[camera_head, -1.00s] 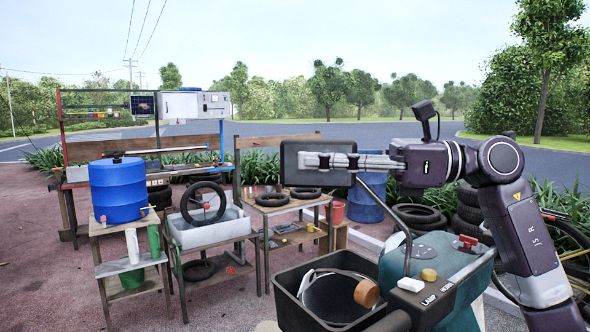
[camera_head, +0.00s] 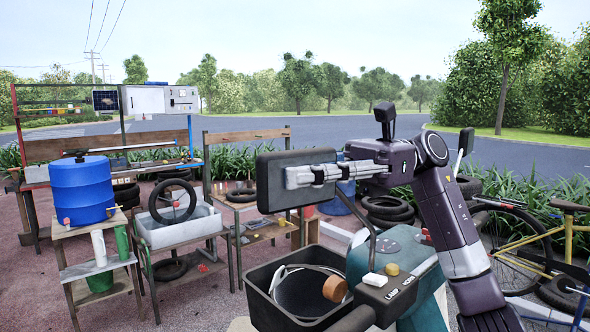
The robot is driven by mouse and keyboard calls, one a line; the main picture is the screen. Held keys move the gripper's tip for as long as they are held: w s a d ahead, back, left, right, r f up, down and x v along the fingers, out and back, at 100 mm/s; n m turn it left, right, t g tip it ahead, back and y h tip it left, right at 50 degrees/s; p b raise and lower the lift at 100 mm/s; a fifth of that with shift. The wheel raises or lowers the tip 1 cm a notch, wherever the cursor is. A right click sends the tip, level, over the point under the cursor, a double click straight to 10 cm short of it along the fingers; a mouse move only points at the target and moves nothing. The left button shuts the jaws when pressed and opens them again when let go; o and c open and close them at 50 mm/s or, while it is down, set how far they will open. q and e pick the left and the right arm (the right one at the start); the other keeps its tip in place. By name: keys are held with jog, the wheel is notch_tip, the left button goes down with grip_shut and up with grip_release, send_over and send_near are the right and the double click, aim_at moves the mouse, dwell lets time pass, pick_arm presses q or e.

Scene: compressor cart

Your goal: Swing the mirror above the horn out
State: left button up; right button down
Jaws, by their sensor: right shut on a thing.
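The mirror (camera_head: 268,196) is a dark rectangular panel on a thin bent stalk (camera_head: 371,235) that rises from the teal cart housing (camera_head: 427,268). The panel stands at an angle, its left edge larger in view. My right gripper (camera_head: 292,176) reaches in from the right and lies across the panel, shut on it; the fingers cover part of the panel. Below are the dark box labelled LAMP and HORN (camera_head: 402,292), a white button (camera_head: 375,280) and a yellow button (camera_head: 392,270). My left gripper is not in view.
A black bin (camera_head: 258,287) with a cable and an orange-brown cylinder (camera_head: 335,289) sits left of the housing. Benches with a blue drum (camera_head: 83,192) and a tyre (camera_head: 172,201) stand at left. Tyres and a yellow bicycle (camera_head: 567,228) are at right.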

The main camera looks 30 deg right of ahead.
dwell(0.3)
jog(key=c, duration=1.8)
grip_release()
jog(key=shift+s, duration=0.1)
jog(key=shift+c, duration=0.2)
jog(key=w+d, duration=0.1)
jog(key=d, duration=1.1)
